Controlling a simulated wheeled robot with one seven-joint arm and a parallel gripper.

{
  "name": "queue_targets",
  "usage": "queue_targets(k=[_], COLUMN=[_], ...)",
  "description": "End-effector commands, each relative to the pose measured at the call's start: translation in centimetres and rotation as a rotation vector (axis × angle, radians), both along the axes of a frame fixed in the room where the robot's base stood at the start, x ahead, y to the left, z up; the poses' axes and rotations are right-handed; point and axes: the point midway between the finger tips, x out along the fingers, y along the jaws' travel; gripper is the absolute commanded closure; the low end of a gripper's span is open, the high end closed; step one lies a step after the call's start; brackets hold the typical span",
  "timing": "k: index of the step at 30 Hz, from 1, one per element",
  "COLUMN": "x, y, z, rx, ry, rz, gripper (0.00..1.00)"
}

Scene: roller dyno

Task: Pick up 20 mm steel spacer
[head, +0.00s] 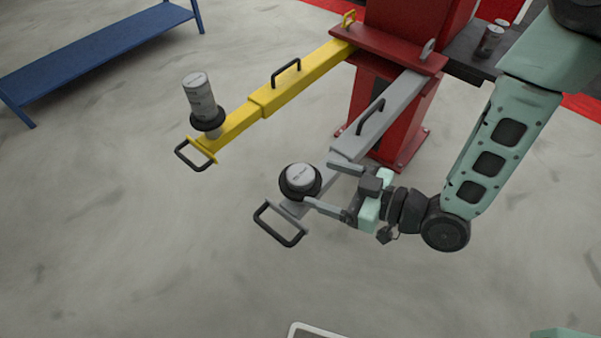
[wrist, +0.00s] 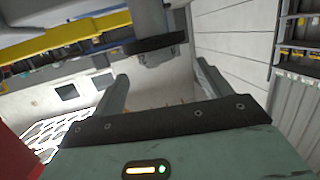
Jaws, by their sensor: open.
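A short round steel spacer (head: 302,174) with a pale labelled top sits on the black round pad (head: 297,193) at the end of the grey lift arm (head: 375,128). Its lettering is too small to read. My gripper (head: 319,184) is open and empty, fingers level, just right of the pad, with its fingertips at the pad's edge. In the wrist view a grey upright body (wrist: 146,18), seemingly the spacer, stands over a black disc (wrist: 157,43), ahead of and between the open fingers (wrist: 163,85). Whether the fingers touch anything is unclear.
A yellow lift arm (head: 285,88) carries a taller cylinder (head: 199,97) on its own pad. The red post (head: 385,110) stands behind. Small cylinders (head: 490,40) sit on a dark shelf at upper right. A black loop handle (head: 279,225) projects near my gripper. A blue bench (head: 95,50) stands far left.

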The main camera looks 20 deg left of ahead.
Motion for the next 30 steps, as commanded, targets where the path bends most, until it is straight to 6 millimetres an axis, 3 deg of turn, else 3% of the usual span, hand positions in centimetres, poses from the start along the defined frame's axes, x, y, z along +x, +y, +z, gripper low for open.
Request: queue_targets(k=[8,18,26,30], x=[0.4,1.5,1.6,1.6], y=[2.1,6.1,6.4,6.3], z=[-0.4,-1.4,-1.5,-1.5], rx=[0.000,0.000,-0.001,-0.001], ry=[-0.001,0.000,0.000,0.000], rz=[0.001,0.001,-0.001,0.000], gripper=[0.23,0.23,0.23,0.59])
